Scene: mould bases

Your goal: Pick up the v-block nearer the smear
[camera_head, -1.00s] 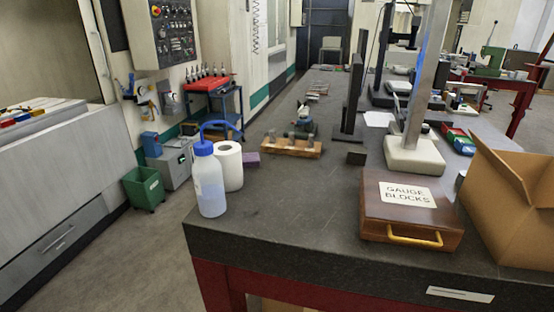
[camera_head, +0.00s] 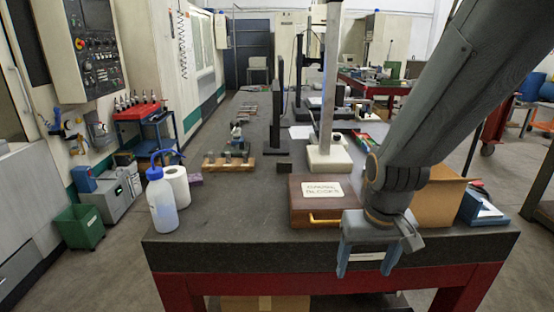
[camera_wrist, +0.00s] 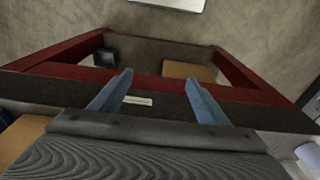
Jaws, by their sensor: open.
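My gripper (camera_head: 367,264) hangs open and empty in front of the bench's front edge, at the lower right of the head view. Its two blue fingers also show apart in the wrist view (camera_wrist: 158,82), with nothing between them. I cannot make out a v-block for certain in either view. I cannot make out a smear on the dark bench top (camera_head: 240,218) either. My arm and the things standing on the bench hide part of its right side and back.
On the bench stand a wash bottle (camera_head: 162,204), a paper roll (camera_head: 177,186), a wooden rack (camera_head: 228,163), a gauge-block case (camera_head: 308,216), a white-based stand (camera_head: 328,158), a cardboard box (camera_head: 438,203) and a blue object (camera_head: 484,210).

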